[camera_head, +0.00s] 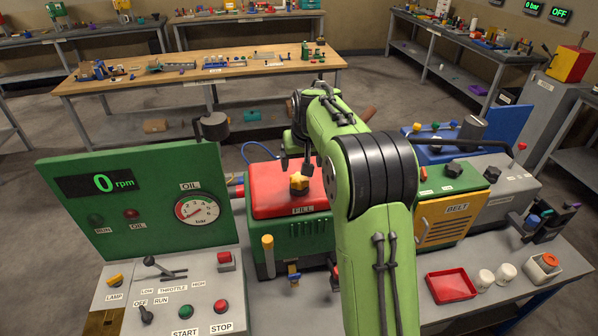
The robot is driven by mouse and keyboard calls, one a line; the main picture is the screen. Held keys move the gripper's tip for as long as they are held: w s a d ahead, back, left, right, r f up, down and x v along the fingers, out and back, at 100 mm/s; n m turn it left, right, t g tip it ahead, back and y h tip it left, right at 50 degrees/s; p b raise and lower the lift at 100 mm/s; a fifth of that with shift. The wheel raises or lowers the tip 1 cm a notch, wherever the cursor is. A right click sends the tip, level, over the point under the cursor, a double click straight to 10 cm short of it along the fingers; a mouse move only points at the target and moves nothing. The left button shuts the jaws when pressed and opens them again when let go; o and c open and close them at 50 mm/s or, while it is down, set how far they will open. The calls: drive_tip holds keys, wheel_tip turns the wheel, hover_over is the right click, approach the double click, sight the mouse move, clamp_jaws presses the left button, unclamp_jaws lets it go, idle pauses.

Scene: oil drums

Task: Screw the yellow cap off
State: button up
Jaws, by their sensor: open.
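The yellow cap (299,183) is a small knob on the red top (262,200) of the green engine block, behind a label reading FILL. My gripper (296,165) is just above the cap, with its dark fingers pointing down and apart. Nothing shows between the fingers. My green arm reaches in from the bottom and hides the right part of the red top. I cannot tell whether a fingertip touches the cap.
A green panel (135,200) with an rpm display and oil gauge stands on the left. A grey control box (180,290) with switches is in front. A yellow BELT cover (445,220) is right of my arm. A red tray (450,286) lies at the lower right.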

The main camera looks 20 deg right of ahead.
sight(299, 178)
drive_tip(key=x, duration=0.8)
drive_tip(key=shift+w+f, duration=0.15)
drive_tip(key=shift+f, duration=0.15)
drive_tip(key=shift+c, duration=0.3)
